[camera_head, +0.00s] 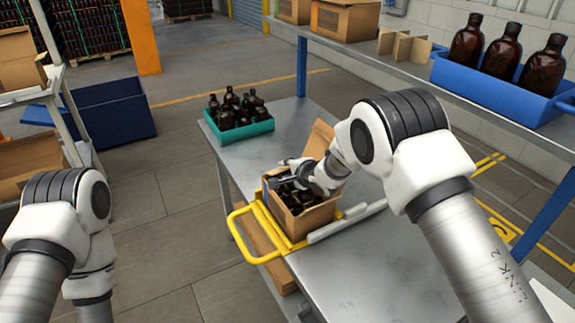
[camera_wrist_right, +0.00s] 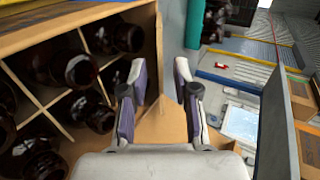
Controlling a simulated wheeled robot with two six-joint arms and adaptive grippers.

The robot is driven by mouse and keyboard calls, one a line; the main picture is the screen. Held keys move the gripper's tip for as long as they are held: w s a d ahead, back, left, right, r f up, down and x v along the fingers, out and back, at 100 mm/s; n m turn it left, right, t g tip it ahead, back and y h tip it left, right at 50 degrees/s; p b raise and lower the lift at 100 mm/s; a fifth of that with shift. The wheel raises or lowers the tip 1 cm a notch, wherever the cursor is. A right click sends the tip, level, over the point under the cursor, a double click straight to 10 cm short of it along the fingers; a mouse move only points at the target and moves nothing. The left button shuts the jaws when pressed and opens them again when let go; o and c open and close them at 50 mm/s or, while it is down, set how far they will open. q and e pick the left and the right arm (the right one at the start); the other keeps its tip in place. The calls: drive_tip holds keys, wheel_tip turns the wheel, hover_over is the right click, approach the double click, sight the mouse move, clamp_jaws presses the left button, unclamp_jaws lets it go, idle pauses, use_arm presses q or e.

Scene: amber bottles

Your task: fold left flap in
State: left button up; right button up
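An open cardboard box (camera_head: 312,219) with dark bottles inside stands on the metal table. One brown flap (camera_head: 319,139) stands up at its far side. My right gripper (camera_head: 283,174) is over the box's upper left part. In the right wrist view, its two fingers (camera_wrist_right: 160,78) are apart, with a strip of cardboard (camera_wrist_right: 166,124) seen between and below them. I cannot tell whether they touch it. Bottles in divider cells (camera_wrist_right: 80,72) show left of the fingers. The left flap is not clearly made out behind the gripper. My left arm shows at the left, its gripper out of view.
A yellow frame (camera_head: 263,254) borders the box. A teal crate of bottles (camera_head: 240,133) stands behind on the table. A blue bin with large amber bottles (camera_head: 500,78) is on the upper right shelf. The near tabletop (camera_head: 375,270) is clear.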

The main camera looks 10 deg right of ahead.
drive_tip(key=shift+w+d+f, duration=0.1)
drive_tip(key=shift+w+f, duration=0.35)
drive_tip(key=shift+w, duration=0.3)
drive_tip(key=shift+r, duration=0.1)
drive_tip(key=shift+a, duration=0.25)
drive_tip(key=shift+c, duration=0.7)
clamp_jaws()
drive_tip(key=f+t+b, duration=0.1)
drive_tip(key=b, duration=0.1)
drive_tip(key=shift+s+d+f+b, duration=0.1)
drive_tip(key=shift+s+b, duration=0.05)
drive_tip(key=shift+b, duration=0.15)
drive_tip(key=shift+r, duration=0.2)
drive_tip(key=shift+r+t, duration=0.1)
drive_tip(key=shift+t, duration=0.2)
drive_tip(key=shift+o, duration=0.7)
unclamp_jaws()
drive_tip(key=shift+d, duration=0.15)
